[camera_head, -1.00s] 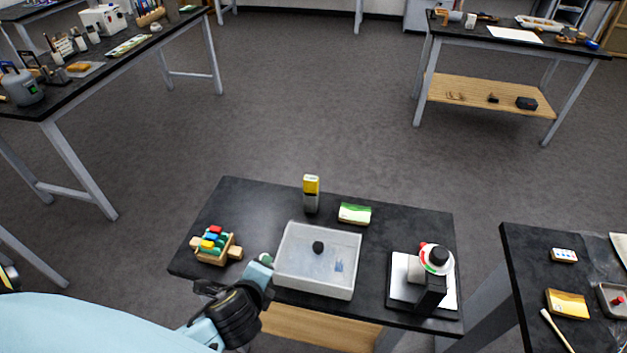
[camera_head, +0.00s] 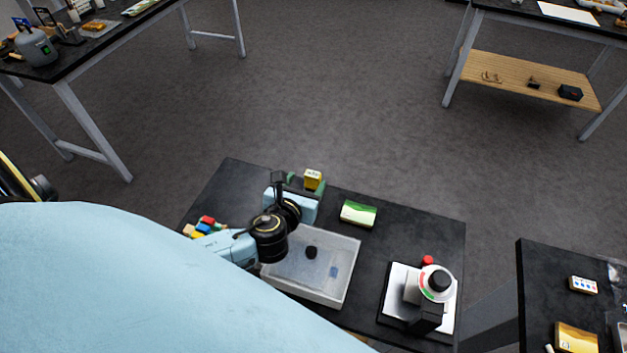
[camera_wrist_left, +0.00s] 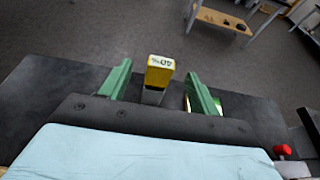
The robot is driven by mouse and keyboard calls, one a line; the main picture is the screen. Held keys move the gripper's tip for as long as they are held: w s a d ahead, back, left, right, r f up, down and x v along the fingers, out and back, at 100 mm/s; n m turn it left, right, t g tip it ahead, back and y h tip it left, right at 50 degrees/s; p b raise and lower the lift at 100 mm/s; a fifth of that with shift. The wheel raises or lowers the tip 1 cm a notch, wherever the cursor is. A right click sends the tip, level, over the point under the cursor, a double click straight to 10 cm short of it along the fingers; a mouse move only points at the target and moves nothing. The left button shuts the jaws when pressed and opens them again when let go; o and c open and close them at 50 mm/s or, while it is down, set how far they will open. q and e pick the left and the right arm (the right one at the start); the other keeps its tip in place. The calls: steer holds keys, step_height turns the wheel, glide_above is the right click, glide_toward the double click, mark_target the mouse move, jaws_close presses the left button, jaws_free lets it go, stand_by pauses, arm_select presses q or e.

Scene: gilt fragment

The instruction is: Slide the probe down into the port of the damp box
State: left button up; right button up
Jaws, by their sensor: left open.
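The probe (camera_head: 313,178), grey with a yellow top, stands upright near the back edge of the small dark table. It also shows in the left wrist view (camera_wrist_left: 159,72). My left gripper (camera_head: 305,183) is open, with its green fingers on either side of the probe; in the left wrist view a gap shows between the probe and each finger. The probe's lower part is mostly hidden in the head view. My right gripper is not in view.
A green-and-white packet (camera_head: 358,213) lies right of the probe. A device with a dial (camera_head: 437,283) stands on a white plate at the table's right. Coloured blocks (camera_head: 205,225) at the left are partly hidden by my arm. Another dark table (camera_head: 540,290) stands at the right.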

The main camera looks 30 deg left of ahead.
mark_target(311, 177)
arm_select(q)
steer(key=shift+w+a+f, duration=0.1)
steer(key=shift+w+f, duration=0.05)
steer(key=shift+w, duration=0.2)
steer(key=x, duration=0.3)
steer(key=shift+w+f, duration=0.4)
steer(key=shift+w, duration=0.3)
steer(key=shift+w+f, duration=0.1)
steer(key=c, duration=1.1)
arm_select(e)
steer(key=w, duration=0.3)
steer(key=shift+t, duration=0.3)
